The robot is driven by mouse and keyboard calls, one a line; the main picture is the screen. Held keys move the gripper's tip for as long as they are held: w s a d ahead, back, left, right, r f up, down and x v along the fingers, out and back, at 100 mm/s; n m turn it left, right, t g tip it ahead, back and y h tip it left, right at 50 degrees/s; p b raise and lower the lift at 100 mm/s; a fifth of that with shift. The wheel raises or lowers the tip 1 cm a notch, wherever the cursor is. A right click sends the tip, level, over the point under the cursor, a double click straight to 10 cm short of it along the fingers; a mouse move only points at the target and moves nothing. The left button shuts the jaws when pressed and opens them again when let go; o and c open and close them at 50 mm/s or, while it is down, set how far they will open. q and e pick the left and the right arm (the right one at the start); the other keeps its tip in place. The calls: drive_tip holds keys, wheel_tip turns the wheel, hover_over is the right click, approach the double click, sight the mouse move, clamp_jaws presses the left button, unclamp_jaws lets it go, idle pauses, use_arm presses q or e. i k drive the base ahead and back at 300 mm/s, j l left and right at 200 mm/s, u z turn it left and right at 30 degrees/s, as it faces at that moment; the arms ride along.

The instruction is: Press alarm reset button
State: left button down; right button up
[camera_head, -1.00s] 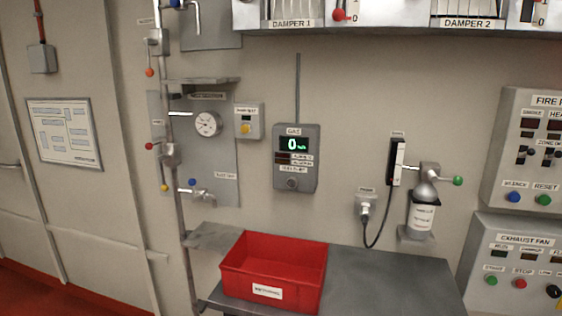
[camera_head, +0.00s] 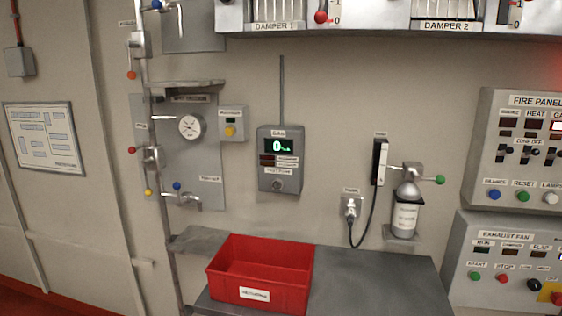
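The fire panel (camera_head: 488,150) is on the wall at the right edge, cut off by the frame. Its lower row has a blue button (camera_head: 494,194) labelled silence, a green button (camera_head: 523,196) labelled reset, and a pale button (camera_head: 551,198) with a lamp label. A small grey box (camera_head: 231,136) left of the gas meter carries a yellow button (camera_head: 230,131); its label is too small to read surely. The gas meter (camera_head: 281,185) shows a green 0. Neither of my grippers is in view.
A red bin (camera_head: 259,294) stands on a grey bench (camera_head: 370,280) below the gas meter. A bottle on a bracket (camera_head: 404,219) and a handset (camera_head: 380,161) hang right of it. The exhaust fan panel (camera_head: 490,257) is under the fire panel. Damper boxes overhang the top.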

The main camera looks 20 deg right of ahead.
sight(522, 196)
drive_tip(key=z, duration=2)
